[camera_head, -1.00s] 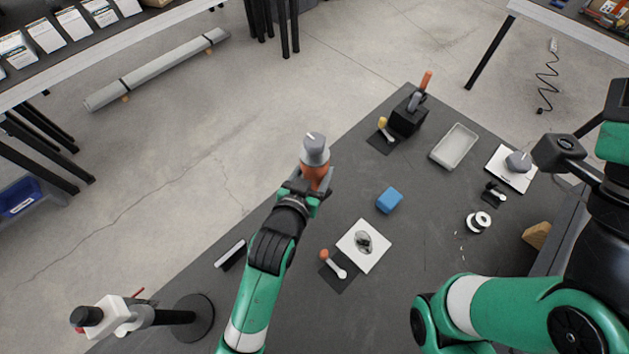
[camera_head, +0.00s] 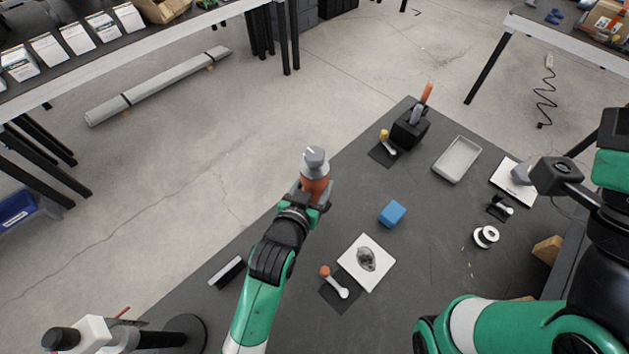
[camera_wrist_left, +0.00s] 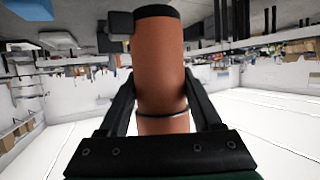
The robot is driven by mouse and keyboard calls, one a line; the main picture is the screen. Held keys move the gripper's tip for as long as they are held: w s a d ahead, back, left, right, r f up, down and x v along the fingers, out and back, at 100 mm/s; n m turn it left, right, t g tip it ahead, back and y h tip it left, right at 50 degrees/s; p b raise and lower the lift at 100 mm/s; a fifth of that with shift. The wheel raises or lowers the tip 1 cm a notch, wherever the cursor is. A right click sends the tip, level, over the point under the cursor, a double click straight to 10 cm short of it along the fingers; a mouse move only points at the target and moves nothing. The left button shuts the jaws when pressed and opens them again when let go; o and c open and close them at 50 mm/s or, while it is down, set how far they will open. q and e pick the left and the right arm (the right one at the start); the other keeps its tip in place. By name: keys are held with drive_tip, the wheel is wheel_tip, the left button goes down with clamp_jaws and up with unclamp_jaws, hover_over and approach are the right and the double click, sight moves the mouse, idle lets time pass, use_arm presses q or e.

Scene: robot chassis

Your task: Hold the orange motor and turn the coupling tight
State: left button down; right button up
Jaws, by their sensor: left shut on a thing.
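The orange motor (camera_head: 314,187) is in my left gripper (camera_head: 316,198), raised over the left edge of the dark work surface. A grey coupling (camera_head: 314,162) sits on its upper end. In the left wrist view the two black fingers (camera_wrist_left: 160,112) close on both sides of the orange cylinder (camera_wrist_left: 160,65), which has a black band at its top; the coupling is not visible there. My right gripper (camera_head: 557,176) is at the right, beside a grey rounded piece (camera_head: 522,174) over a white pad. Its fingers are not clear.
The dark table (camera_head: 420,230) holds a blue block (camera_head: 392,213), a grey tray (camera_head: 457,159), a white spool (camera_head: 486,237) and a white pad (camera_head: 380,277). A black holder (camera_head: 410,130) stands at the back. A stand (camera_head: 184,338) is at the front left.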

sight(315, 201)
use_arm(q)
drive_tip(key=shift+f+b, duration=2.8)
drive_tip(key=shift+f, duration=1.45)
drive_tip(key=shift+f, duration=0.4)
drive_tip(key=shift+f, duration=0.25)
drive_tip(key=shift+f, duration=0.2)
